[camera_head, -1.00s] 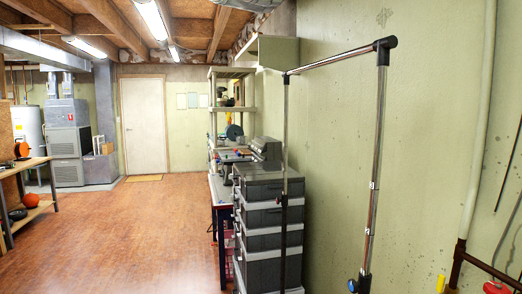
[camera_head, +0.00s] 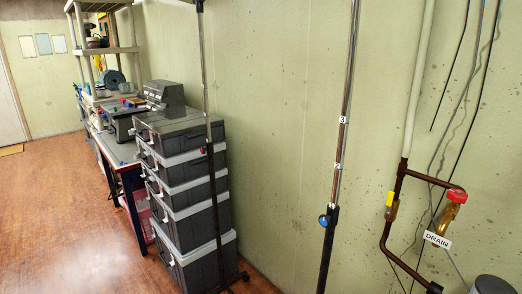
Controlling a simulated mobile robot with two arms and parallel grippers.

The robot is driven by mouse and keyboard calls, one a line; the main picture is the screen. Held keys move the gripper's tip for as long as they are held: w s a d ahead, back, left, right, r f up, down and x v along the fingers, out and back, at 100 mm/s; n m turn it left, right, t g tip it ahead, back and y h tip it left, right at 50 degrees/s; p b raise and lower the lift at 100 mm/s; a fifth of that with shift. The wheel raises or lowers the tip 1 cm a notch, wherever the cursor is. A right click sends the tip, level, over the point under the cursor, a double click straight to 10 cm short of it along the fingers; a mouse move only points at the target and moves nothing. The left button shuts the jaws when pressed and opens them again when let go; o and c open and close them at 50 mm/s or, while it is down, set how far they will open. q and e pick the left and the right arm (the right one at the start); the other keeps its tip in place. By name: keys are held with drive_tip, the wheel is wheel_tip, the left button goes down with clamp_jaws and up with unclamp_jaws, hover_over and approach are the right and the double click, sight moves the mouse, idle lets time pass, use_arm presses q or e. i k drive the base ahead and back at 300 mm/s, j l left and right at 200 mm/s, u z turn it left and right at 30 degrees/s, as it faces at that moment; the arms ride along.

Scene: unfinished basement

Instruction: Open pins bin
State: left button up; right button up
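No bin that I can surely name as the pins bin shows. A stack of grey lidded bins with pale rims (camera_head: 190,205) stands against the wall, left of the middle of the head view. Its top bin (camera_head: 178,133) looks shut. A workbench (camera_head: 122,165) with small red and blue items stands just beyond the stack; the items are too small to make out. Neither of my grippers is in view.
A metal garment rack with upright poles (camera_head: 339,130) stands in front of the stack and wall. Pipes with a red-handled valve (camera_head: 455,197) and a DRAIN tag (camera_head: 437,240) are at right. A shelf unit (camera_head: 108,51) stands beyond the bench. The wooden floor (camera_head: 60,215) at left is clear.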

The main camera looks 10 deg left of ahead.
sight(161, 94)
drive_tip(key=i+j+z, duration=0.15)
drive_tip(key=j, duration=0.5)
drive_tip(key=i+j+z, duration=0.15)
drive_tip(key=j, duration=0.55)
drive_tip(key=i+j+z, duration=0.15)
drive_tip(key=j, duration=0.55)
drive_tip(key=i+j+z, duration=0.15)
drive_tip(key=j, duration=0.55)
drive_tip(key=i+j+z, duration=0.15)
drive_tip(key=j, duration=0.55)
